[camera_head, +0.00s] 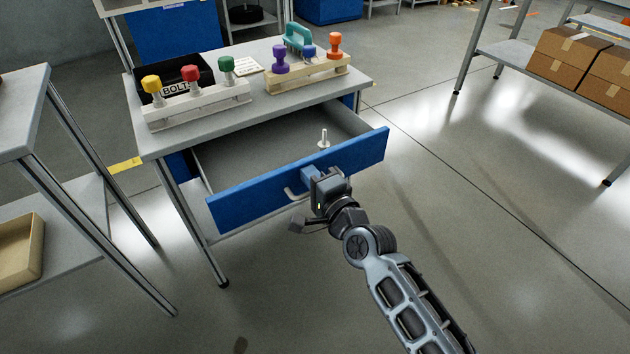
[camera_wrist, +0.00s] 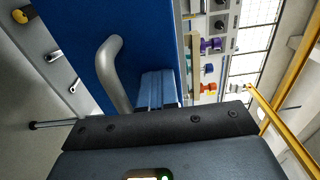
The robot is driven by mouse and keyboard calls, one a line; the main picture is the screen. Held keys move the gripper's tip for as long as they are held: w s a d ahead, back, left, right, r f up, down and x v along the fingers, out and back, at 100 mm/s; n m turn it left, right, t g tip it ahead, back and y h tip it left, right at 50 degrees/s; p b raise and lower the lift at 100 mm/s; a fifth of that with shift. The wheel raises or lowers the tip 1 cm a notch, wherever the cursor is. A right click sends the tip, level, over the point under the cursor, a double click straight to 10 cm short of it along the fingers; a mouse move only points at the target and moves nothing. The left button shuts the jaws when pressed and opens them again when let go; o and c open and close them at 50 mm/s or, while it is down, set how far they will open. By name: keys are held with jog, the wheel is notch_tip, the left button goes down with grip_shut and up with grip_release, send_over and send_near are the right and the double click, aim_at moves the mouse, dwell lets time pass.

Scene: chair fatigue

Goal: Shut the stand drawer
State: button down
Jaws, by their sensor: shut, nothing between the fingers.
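The stand drawer (camera_head: 240,196) is pulled out, and its blue front panel stands clear of the stand (camera_head: 310,98). The front also fills much of the wrist view (camera_wrist: 140,30). A grey bar handle (camera_head: 293,194) is on this front; it shows as a curved bar in the wrist view (camera_wrist: 110,72). My gripper (camera_head: 308,174) is shut and empty, its fingertips (camera_wrist: 157,88) at the drawer front beside the handle, not around it. I cannot tell whether they touch the panel. A pale bolt-like piece (camera_head: 324,140) stands inside the drawer.
On the stand top are a rack with yellow, red and green knobs (camera_head: 198,108), another wooden rack (camera_head: 308,76) and a black box (camera_head: 178,78). A grey table (camera_head: 22,120) stands at left. Floor to the right (camera_head: 470,230) is clear.

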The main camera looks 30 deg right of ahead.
jog(key=b, duration=0.5)
send_over(271, 147)
jog(key=s, duration=0.1)
jog(key=shift+s+f, duration=0.1)
jog(key=shift+s, duration=0.1)
jog(key=shift+w, duration=0.5)
jog(key=shift+w+r, duration=0.15)
jog(key=shift+r, duration=0.15)
